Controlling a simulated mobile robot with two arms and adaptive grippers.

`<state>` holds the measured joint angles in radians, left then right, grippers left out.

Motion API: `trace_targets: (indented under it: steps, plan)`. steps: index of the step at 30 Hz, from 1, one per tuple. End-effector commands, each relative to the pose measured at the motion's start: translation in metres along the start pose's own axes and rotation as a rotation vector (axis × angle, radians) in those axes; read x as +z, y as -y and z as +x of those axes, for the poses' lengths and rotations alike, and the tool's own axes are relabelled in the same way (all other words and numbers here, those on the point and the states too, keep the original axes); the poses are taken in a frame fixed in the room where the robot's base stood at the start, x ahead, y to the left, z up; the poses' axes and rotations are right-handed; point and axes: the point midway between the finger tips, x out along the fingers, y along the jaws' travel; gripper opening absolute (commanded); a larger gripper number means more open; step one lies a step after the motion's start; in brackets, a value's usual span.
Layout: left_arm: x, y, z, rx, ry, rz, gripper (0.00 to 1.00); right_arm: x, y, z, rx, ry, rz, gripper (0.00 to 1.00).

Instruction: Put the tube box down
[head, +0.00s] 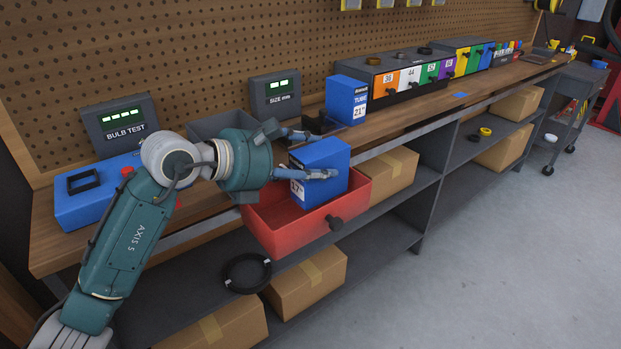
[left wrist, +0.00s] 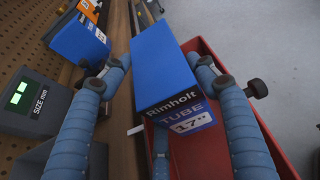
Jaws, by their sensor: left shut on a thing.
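A blue tube box (head: 325,160) marked 17" is between the fingers of my left gripper (head: 322,154), which is shut on it. In the left wrist view the same box (left wrist: 162,62) reads "Rimholt TUBE 17", with a finger of the gripper (left wrist: 188,75) on each side. The box is at a pulled-out red drawer (head: 290,240) with a black knob, overlapping its opening. Whether the box touches the drawer floor is hard to tell. My right gripper is in neither view.
Another blue tube box (head: 347,98), marked 21", stands on the wooden bench behind. A SIZE mm display (head: 275,97) and a BULB TEST display (head: 125,125) stand by the pegboard. A black ring (head: 247,273) and cardboard boxes (head: 308,280) are below.

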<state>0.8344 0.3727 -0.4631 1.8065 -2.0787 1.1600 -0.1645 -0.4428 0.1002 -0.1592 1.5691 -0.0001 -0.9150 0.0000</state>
Motion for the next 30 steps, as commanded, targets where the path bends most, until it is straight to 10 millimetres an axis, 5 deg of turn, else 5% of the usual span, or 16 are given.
trace_targets:
  steps: [6,17,18,30]
  plan:
    - [-0.03,0.0,0.013,-0.001,0.002,-0.003,0.2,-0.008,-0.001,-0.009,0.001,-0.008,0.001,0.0]
    - [-0.033,0.0,0.014,0.001,0.002,0.0,0.2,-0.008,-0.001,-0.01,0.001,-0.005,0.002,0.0]
    - [-0.035,0.0,0.014,0.0,-0.002,-0.001,0.67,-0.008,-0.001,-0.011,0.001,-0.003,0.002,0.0]
    - [-0.033,-0.001,0.009,0.002,-0.001,-0.001,0.67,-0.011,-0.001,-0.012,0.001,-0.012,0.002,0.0]
